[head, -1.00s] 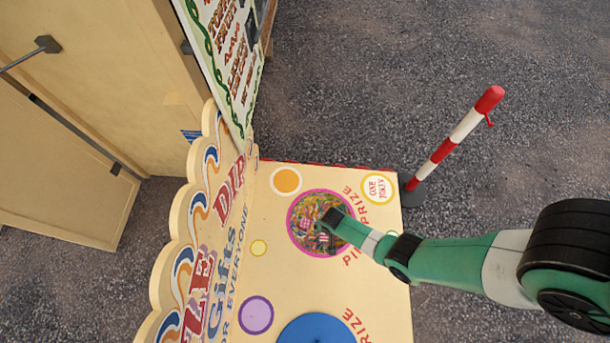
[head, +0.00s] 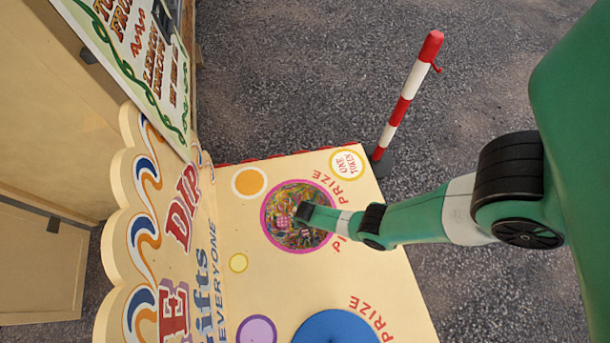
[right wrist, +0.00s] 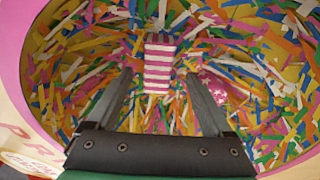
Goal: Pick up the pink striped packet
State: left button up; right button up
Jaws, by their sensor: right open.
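The pink striped packet (right wrist: 158,62) has pink and white bands and lies on shredded coloured paper in the right wrist view. My right gripper (right wrist: 160,77) is open, with one finger on each side of the packet's lower part in that view; I cannot tell whether they touch it. In the head view my right gripper (head: 304,212) is over the pink-rimmed round opening (head: 265,230). Small pink items show there, but I cannot tell which is the striped packet. My left gripper is not in view.
Another pink and white packet (right wrist: 215,87) lies partly behind the right finger. A blue disc (head: 335,330) and a painted sign board (head: 180,210) flank the opening on the cream counter (head: 275,285). A red and white post (head: 405,100) stands beyond the counter.

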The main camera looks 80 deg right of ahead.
pick_arm(q)
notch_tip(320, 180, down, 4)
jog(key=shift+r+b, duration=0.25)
jog(key=shift+b, duration=0.9)
pick_arm(e)
jog(key=f, duration=0.4)
jog(key=shift+d, duration=0.35)
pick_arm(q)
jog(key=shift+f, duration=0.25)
pick_arm(e)
jog(key=shift+f, duration=0.25)
grip_shut()
pick_arm(q)
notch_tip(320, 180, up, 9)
jog(key=p, duration=0.8)
jog(key=shift+p, duration=0.35)
pick_arm(e)
notch_tip(320, 180, up, 10)
jog(key=shift+r, duration=0.25)
